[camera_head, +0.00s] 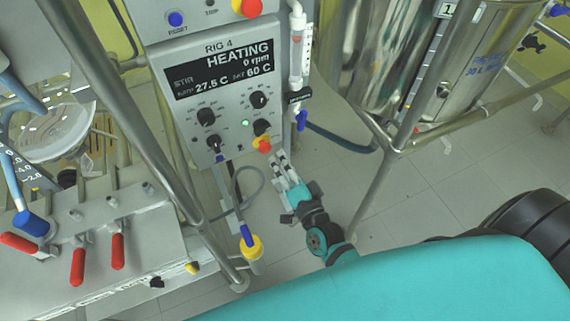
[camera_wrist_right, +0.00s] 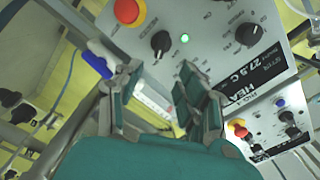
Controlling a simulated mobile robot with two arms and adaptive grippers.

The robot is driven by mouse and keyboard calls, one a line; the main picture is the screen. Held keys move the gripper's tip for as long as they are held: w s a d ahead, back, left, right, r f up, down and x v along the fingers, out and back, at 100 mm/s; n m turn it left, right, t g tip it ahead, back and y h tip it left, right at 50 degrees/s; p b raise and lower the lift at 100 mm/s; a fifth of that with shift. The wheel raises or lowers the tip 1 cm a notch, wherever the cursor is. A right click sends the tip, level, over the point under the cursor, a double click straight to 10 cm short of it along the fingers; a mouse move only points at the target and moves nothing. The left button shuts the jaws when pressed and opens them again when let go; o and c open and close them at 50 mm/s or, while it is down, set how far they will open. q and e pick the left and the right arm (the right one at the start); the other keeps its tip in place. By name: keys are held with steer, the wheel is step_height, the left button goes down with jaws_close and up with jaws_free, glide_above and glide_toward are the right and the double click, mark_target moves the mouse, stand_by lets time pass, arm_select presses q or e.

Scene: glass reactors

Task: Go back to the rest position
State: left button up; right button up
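My right gripper (camera_head: 281,163) is in front of the lower right corner of the RIG 4 control panel (camera_head: 225,95). In the right wrist view its two fingers (camera_wrist_right: 157,74) stand apart, with nothing seen between them. The panel (camera_wrist_right: 215,30) fills the top of that view, beyond the fingertips. A black knob (camera_wrist_right: 160,42) and a lit green lamp (camera_wrist_right: 185,38) show just past them; I cannot tell the exact gap. The display (camera_head: 222,68) reads HEATING, 0 rpm, 27.5 C and 60 C. My left gripper is not in view.
A red and yellow button (camera_head: 262,144) is close to the right fingertips. A metal frame post (camera_head: 375,190) and steel vessels (camera_head: 470,60) stand to the right. A yellow-capped probe (camera_head: 250,247) and a bench with red-handled valves (camera_head: 78,266) are to the left. Open floor (camera_head: 450,180) lies right.

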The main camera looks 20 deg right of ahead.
steer(key=shift+s, duration=0.25)
stand_by(0.3)
steer(key=s+f+n+g+y+p, duration=0.1)
steer(key=s+f+n+g, duration=0.4)
steer(key=f, duration=0.9)
steer(key=s+f+n+g, duration=0.35)
steer(key=s+f, duration=0.45)
steer(key=f, duration=0.5)
steer(key=s+d+f+n+g, duration=0.2)
steer(key=s+f, duration=0.2)
steer(key=s, duration=0.4)
steer(key=s+d+f+n+g+h+p, duration=0.1)
steer(key=s+f+g, duration=0.2)
steer(key=s, duration=0.6)
steer(key=s+d+f+n+g, duration=0.2)
steer(key=s+f+g, duration=0.1)
steer(key=s+f, duration=0.4)
steer(key=shift+s+d+n+h, duration=0.3)
steer(key=shift+s+d+n, duration=0.05)
steer(key=shift+s, duration=0.5)
steer(key=shift+g, duration=0.25)
